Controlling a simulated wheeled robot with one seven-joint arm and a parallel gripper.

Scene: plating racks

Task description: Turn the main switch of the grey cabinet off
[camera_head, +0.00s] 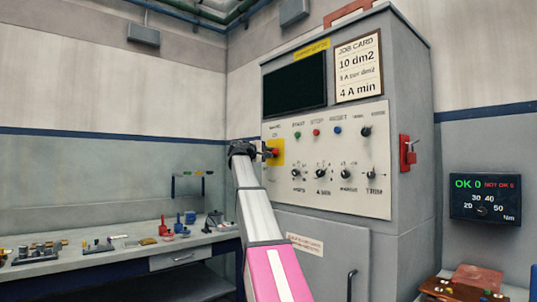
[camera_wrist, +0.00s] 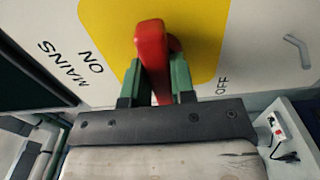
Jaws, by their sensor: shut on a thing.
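The grey cabinet (camera_head: 415,80) stands in the middle of the head view with a pale control panel (camera_head: 335,195). Its main switch is a red handle (camera_wrist: 152,48) on a yellow plate (camera_wrist: 205,30). In the wrist view, MAINS and ON are printed left of the plate and OFF right of it. My gripper (camera_wrist: 157,76) is shut on the red handle, with one green finger on each side. In the head view my gripper (camera_head: 266,151) is at the panel's left edge and hides part of the switch. I cannot tell the handle's exact angle.
A panel row of small knobs and lamps lies right of the switch. A red box (camera_head: 407,153) is on the cabinet's right side. A workbench (camera_head: 120,252) with small parts stands at left. A torque display (camera_head: 485,198) is at right.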

